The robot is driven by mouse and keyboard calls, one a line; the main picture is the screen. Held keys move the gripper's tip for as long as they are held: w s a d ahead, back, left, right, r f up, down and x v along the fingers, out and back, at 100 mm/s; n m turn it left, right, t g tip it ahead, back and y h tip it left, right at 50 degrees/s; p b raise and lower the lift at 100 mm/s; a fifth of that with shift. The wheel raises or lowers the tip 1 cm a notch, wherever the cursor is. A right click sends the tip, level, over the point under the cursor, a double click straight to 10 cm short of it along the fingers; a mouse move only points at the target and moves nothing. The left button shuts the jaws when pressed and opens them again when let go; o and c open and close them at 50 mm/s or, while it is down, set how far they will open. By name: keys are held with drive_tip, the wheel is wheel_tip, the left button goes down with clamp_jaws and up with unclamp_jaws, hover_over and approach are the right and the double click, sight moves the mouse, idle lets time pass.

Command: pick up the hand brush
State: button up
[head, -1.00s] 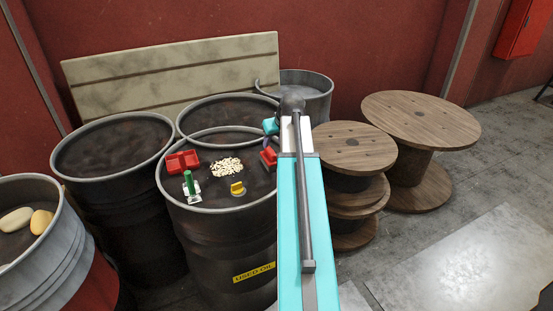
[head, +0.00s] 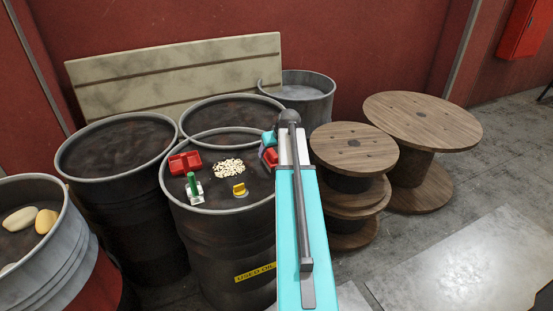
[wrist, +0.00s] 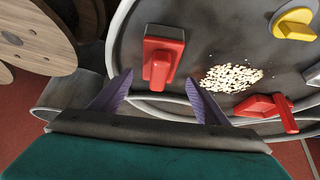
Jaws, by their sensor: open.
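My gripper (head: 268,138) hangs over the right side of the front oil drum (head: 222,240); its open purple fingers (wrist: 160,84) show empty in the wrist view. A red piece with a raised grip (wrist: 163,57) lies on the drum top just beyond the fingers; in the head view it is partly hidden beside my gripper (head: 270,158). A second red piece (head: 185,162) lies at the drum's left, also in the wrist view (wrist: 268,112). A green-handled piece with a white base (head: 194,187) stands at the front left. I cannot tell for certain which is the hand brush.
A pale heap of pellets (head: 229,168) and a yellow piece (head: 239,189) are on the same drum. Its raised rim surrounds them. More drums (head: 115,150) stand left and behind. Wooden spools (head: 353,150) stand close to the right. A board (head: 175,70) leans on the wall.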

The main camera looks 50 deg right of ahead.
sight(273, 152)
drive_tip(key=shift+w+f, duration=0.3)
drive_tip(key=shift+f, duration=0.15)
drive_tip(key=shift+d+f, duration=0.15)
drive_tip(key=shift+p+x, duration=1)
drive_tip(key=shift+x, duration=0.25)
drive_tip(key=shift+p+x, duration=0.35)
drive_tip(key=shift+x, duration=0.9)
drive_tip(key=shift+s, duration=0.25)
drive_tip(key=shift+d, duration=0.1)
drive_tip(key=shift+c, duration=0.5)
drive_tip(key=c, duration=1.1)
